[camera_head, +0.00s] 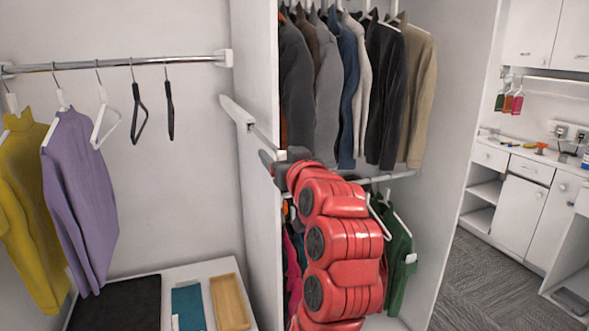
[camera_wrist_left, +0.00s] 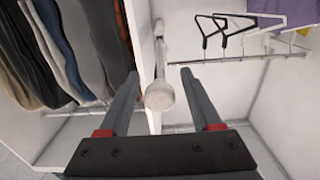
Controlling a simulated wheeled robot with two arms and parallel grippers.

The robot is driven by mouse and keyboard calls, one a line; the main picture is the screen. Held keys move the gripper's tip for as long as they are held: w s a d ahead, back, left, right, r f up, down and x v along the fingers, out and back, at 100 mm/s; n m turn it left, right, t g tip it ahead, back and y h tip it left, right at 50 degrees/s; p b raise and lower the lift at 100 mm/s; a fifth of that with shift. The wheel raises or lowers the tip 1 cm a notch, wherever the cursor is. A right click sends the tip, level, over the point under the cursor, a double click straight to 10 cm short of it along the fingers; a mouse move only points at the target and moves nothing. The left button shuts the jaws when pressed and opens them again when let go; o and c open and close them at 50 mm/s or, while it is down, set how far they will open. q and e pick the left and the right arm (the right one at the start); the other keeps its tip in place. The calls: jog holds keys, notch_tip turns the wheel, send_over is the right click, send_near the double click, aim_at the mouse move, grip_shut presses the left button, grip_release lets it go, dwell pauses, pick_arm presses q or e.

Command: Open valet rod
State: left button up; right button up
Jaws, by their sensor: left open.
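The valet rod (camera_head: 262,136) is a slim rod in a white mount on the wardrobe's dividing panel, pointing toward me. In the left wrist view its round white end knob (camera_wrist_left: 160,96) shows between my fingers, with the rod running back behind it. My left gripper (camera_head: 270,160) is at the knob end of the rod, in front of the panel edge. In the left wrist view, my left gripper (camera_wrist_left: 160,76) is open, one finger on each side of the knob, with gaps visible. In the head view the gripper hides the knob. My right gripper is out of view.
The dividing panel (camera_head: 256,220) stands close beside the gripper. Jackets (camera_head: 345,90) hang to the right; a yellow top (camera_head: 28,210), a purple sweater (camera_head: 80,190) and hangers (camera_head: 138,112) hang on the left rail. A shelf with a wooden tray (camera_head: 230,302) is below.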

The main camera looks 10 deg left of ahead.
pick_arm(q)
jog(key=b+v, duration=0.2)
jog(key=v, duration=1.4)
jog(key=shift+s+d, duration=0.2)
jog(key=shift+d, duration=0.05)
